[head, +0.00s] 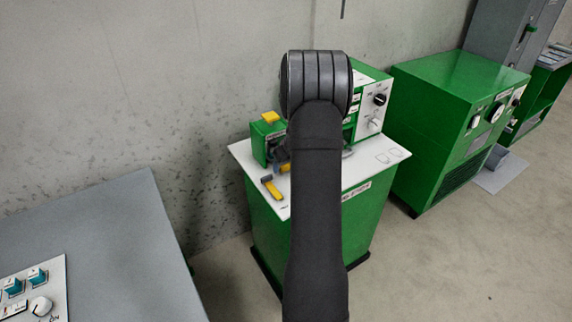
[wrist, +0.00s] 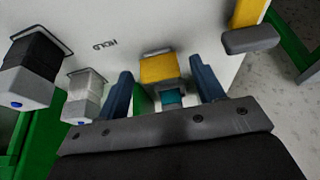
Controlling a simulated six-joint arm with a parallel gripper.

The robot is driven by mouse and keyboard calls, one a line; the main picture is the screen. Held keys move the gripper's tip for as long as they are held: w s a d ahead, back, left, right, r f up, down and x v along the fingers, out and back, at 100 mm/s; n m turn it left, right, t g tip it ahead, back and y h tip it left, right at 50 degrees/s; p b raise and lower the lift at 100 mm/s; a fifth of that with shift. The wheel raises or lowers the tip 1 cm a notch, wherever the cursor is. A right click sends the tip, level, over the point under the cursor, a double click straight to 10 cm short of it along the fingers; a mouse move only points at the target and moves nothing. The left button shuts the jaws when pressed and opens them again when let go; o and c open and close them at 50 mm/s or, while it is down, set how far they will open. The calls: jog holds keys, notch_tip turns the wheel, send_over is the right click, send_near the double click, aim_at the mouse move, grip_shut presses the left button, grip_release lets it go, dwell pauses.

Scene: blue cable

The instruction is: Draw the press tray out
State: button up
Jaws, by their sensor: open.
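I cannot make out the press tray for certain; my arm hides the middle of the white bench top in the head view. A small green unit with a yellow top (head: 268,137) stands on the left of that bench top. In the wrist view my gripper (wrist: 160,72) is open, with its two blue fingers apart. A yellow block (wrist: 158,68) with a teal part (wrist: 172,97) below it shows in the gap between the fingers. I cannot tell whether the fingers touch it. In the head view the gripper is mostly hidden behind my arm.
The white bench top (head: 393,152) sits on a green cabinet (head: 266,222). A yellow-and-dark handle (head: 272,188) lies at its left. In the wrist view, a black-topped block (wrist: 34,62), a pale block (wrist: 86,92) and a grey-ended yellow lever (wrist: 250,38) flank the gripper.

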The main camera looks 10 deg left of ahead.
jog(key=shift+f, duration=0.15)
grip_shut()
jog(key=s+d, duration=1)
jog(key=shift+s+d, duration=0.1)
jog(key=shift+d, duration=0.05)
grip_release()
